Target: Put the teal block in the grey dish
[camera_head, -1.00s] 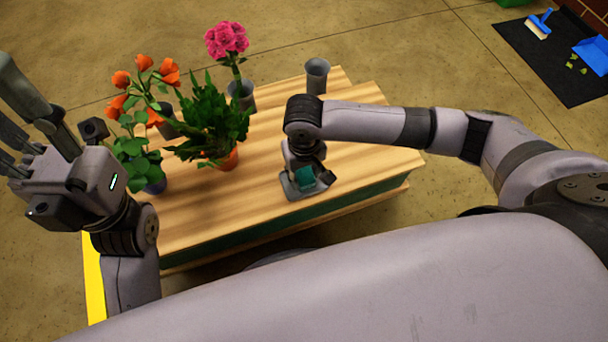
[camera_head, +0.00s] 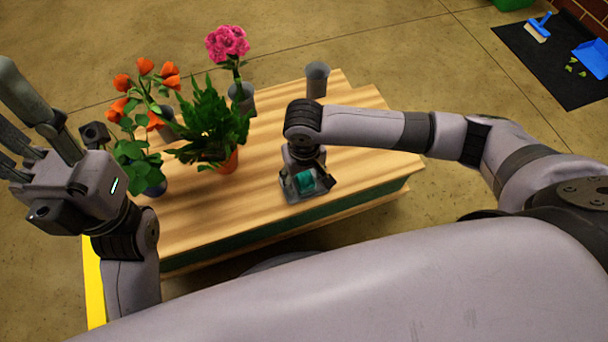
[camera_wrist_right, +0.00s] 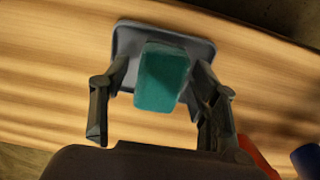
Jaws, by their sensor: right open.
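The teal block (camera_head: 304,182) is at the grey dish (camera_head: 291,197) near the table's front edge. In the right wrist view the block (camera_wrist_right: 163,78) lies over the inside of the dish (camera_wrist_right: 126,38), looking tilted; I cannot tell whether it rests fully on the bottom. My right gripper (camera_head: 307,184) points down at the dish, with its open fingers on either side of the block and a gap visible beside it. My left gripper (camera_head: 14,112) is raised at the far left, its fingers spread and empty, away from block and dish.
An orange-flowered plant (camera_head: 135,150), a leafy plant in an orange pot (camera_head: 227,162) and a pink flower in a grey vase (camera_head: 243,96) stand on the left of the wooden table (camera_head: 215,215). An empty grey cup (camera_head: 317,78) stands at the back. The table's front middle is clear.

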